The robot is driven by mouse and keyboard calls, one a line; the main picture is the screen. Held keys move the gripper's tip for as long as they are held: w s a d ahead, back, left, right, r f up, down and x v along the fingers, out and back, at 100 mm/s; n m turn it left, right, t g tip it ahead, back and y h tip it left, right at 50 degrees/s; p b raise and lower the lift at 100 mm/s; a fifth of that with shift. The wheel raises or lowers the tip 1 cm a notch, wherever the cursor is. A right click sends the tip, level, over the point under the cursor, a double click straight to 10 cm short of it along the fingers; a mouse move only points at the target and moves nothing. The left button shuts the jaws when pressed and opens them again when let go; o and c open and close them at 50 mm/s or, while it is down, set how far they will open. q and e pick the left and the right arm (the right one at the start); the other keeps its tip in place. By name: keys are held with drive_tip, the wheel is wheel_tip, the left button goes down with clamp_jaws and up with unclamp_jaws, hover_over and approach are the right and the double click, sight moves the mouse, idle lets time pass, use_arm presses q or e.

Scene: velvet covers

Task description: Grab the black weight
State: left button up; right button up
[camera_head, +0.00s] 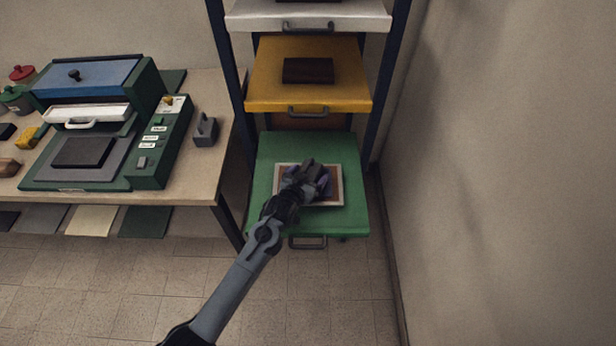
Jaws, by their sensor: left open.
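My left gripper (314,178) is open above the green drawer (264,205). It covers part of a pale-bordered flat piece with a brown and dark middle (335,198) lying there; I cannot tell whether it touches it. Several dark things could be the black weight. A dark grey weight with a handle (206,132) stands on the table's right end. A flat black block (84,152) lies on the press bed. A dark brown-black block (308,71) lies on the yellow drawer. Whether something dark sits under the gripper is hidden. My right gripper is not in view.
The rack's yellow drawer (270,90) and white drawer (260,18) sit above the green one, with dark posts beside them. The green press (160,165) fills much of the table (215,165) at left. A wall (500,170) closes the right side. The floor in front is clear.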

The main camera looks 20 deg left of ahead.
use_arm(q)
clamp_jaws()
drive_tip(key=shift+r, duration=0.25)
idle(0.4)
